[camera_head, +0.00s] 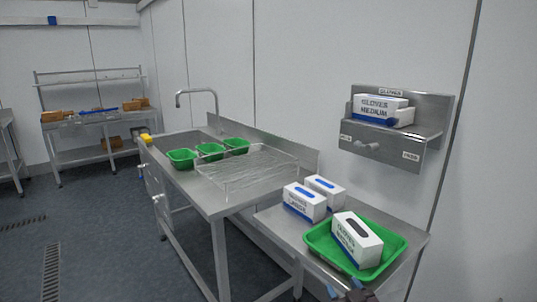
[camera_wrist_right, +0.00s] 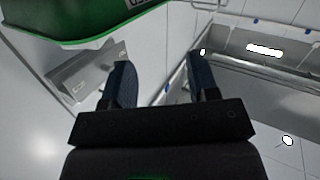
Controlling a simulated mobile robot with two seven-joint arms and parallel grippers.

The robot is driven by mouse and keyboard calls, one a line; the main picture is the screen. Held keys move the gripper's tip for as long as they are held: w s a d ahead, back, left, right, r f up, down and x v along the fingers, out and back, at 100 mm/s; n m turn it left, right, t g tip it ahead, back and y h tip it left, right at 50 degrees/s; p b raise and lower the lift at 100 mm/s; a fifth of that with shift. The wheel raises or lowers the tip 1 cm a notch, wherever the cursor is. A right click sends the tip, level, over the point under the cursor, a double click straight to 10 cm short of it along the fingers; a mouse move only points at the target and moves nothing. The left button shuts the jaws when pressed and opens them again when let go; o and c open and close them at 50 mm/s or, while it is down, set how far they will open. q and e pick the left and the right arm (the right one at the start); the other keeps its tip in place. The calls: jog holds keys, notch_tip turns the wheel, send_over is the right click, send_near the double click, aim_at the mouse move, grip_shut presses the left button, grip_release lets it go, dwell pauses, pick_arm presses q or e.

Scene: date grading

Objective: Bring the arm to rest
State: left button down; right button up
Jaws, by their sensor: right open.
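My right gripper (camera_head: 345,289) shows at the bottom edge of the head view, just in front of the green tray (camera_head: 312,237) on the steel side table. In the right wrist view my right gripper (camera_wrist_right: 160,82) has its two dark fingers apart with nothing between them. Part of a green tray (camera_wrist_right: 90,38) fills the upper left of that view, beyond the fingers. A white glove box (camera_head: 368,243) sits tilted in the tray in the head view. My left gripper is in neither view.
Two white glove boxes (camera_head: 303,205) (camera_head: 325,189) stand behind the tray. A wall shelf (camera_head: 425,132) holds more glove boxes. A steel sink bench (camera_head: 215,200) carries green baskets (camera_head: 182,159) and a clear tray (camera_head: 245,172). The floor at left is clear.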

jog(key=s+d+f+m+g+h, duration=0.1)
jog(key=s+d+f, duration=0.2)
jog(key=s+f, duration=0.3)
jog(key=s+d+f+g+h, duration=0.1)
jog(key=s+f, duration=0.5)
jog(key=s, duration=0.6)
jog(key=s+d+f+m+g+h, duration=0.1)
jog(key=s+d+f+g, duration=0.2)
jog(key=s+d+f, duration=0.3)
jog(key=s, duration=0.3)
jog(key=shift+s+m, duration=0.3)
jog(key=shift+s, duration=0.05)
